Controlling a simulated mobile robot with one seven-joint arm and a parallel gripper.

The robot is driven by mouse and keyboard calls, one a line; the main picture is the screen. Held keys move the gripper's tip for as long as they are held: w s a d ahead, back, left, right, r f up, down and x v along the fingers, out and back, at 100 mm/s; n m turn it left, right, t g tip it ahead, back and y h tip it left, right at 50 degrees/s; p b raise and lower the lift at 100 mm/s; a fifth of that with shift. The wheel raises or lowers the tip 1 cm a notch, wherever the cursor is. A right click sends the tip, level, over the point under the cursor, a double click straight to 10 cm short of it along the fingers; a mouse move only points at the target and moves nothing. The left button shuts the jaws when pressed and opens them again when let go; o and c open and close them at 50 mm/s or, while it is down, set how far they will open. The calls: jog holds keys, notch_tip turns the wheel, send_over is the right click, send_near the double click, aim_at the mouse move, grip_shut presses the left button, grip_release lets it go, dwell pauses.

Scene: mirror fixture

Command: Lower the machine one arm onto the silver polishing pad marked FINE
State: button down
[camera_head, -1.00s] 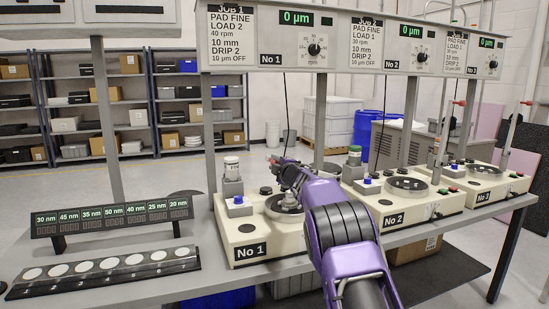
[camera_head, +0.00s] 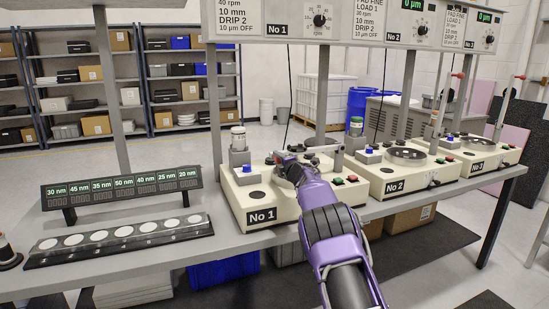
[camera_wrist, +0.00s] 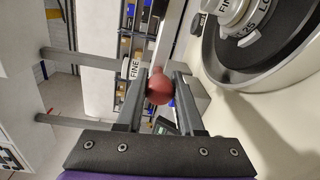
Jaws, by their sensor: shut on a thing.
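My gripper (camera_wrist: 157,80) is shut on a red ball knob (camera_wrist: 159,88), seen between the two fingers in the wrist view. The silver pad marked FINE (camera_wrist: 223,74) lies in a dark round platter (camera_wrist: 263,82) at the upper right, beside and apart from the fingers. Round silver weights (camera_wrist: 236,18) rest over the pad. In the head view my gripper (camera_head: 284,160) is over machine No 1 (camera_head: 262,217). My arm hides most of its platter, and I cannot tell whether the machine arm touches the weights.
A bottle labelled FINE (camera_wrist: 133,69) stands close to the left finger; it also shows in the head view (camera_head: 238,138). A blue knob (camera_head: 246,168) is on machine No 1. Machines No 2 (camera_head: 395,187) and No 3 (camera_head: 478,166) stand to the right. The white-disc rack (camera_head: 118,240) is left.

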jog(key=shift+f, duration=0.15)
dwell(0.3)
jog(key=c, duration=0.6)
grip_release()
jog(key=shift+o, duration=0.2)
jog(key=v, duration=1.7)
jog(key=shift+s+b, duration=0.25)
jog(key=shift+b, duration=0.2)
